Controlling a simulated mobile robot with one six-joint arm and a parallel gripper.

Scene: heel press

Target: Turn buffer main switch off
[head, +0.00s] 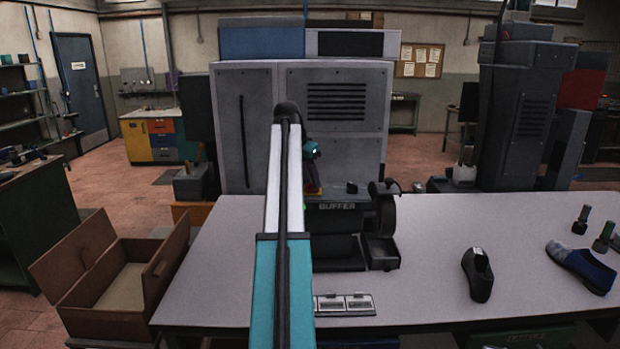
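The buffer (335,222) is a dark machine on the grey bench, labelled BUFFER on its front, with a wheel (387,212) at its right end. A small green light (305,207) glows at the left of the label. A small dark knob (351,187) stands on its top. The main switch cannot be made out for certain; a yellow and red patch shows by my gripper. My gripper (313,180) points down at the left part of the buffer's top, partly behind my arm. Its fingers are too small and hidden to tell whether they are open or touching anything.
The bench (440,225) is clear around a dark shoe (478,274). A blue-grey shoe (582,266) and small bottles (581,220) are at the right. An open cardboard box (115,290) stands left of the bench. A large grey cabinet (340,130) rises behind the buffer.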

